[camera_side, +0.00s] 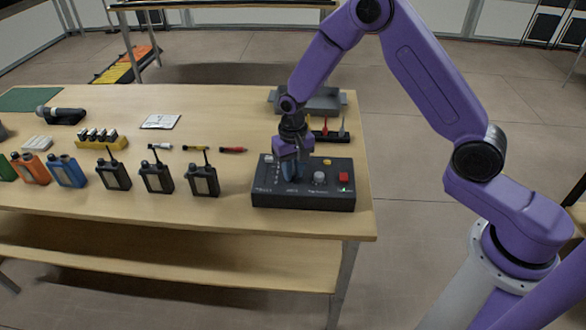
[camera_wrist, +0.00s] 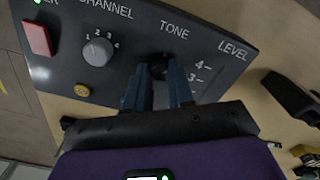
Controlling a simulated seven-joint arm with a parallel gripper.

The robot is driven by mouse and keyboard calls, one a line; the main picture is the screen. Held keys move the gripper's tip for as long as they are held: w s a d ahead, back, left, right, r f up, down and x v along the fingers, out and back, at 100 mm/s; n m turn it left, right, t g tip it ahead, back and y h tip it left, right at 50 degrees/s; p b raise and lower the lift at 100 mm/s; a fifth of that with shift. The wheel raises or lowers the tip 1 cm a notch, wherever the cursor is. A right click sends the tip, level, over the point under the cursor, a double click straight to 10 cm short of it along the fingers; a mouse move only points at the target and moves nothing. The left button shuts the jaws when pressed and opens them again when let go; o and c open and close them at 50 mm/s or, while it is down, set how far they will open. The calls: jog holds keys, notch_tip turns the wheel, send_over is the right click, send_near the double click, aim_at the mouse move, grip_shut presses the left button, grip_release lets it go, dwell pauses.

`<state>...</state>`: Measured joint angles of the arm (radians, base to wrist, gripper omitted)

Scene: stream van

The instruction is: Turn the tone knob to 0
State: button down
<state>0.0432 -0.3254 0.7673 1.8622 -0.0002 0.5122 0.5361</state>
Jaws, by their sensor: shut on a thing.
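A dark control panel box (camera_side: 330,200) lies near the right front of the wooden table; it also fills the upper part of the wrist view (camera_wrist: 120,60). The black tone knob (camera_wrist: 158,62) sits under the printed word TONE and is mostly hidden by my fingers. My gripper (camera_wrist: 158,76) points down at the panel, and its blue-grey fingers are shut on the tone knob. In the side view, my gripper (camera_side: 292,178) covers the knob. The knob's pointer and its tone scale cannot be made out.
Right of my gripper are a grey channel knob (camera_side: 319,178), a red button (camera_side: 343,178) and a yellow button (camera_side: 327,161). Several radios, including a black one (camera_side: 203,182), stand to the left. A grey tray (camera_side: 320,101) lies behind.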

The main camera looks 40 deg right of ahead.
aim_at(293, 174)
jog(key=n, duration=0.4)
jog(key=shift+n, duration=2)
jog(key=c, duration=1)
grip_release()
notch_tip(293, 174, up, 18)
jog(key=shift+f, duration=0.25)
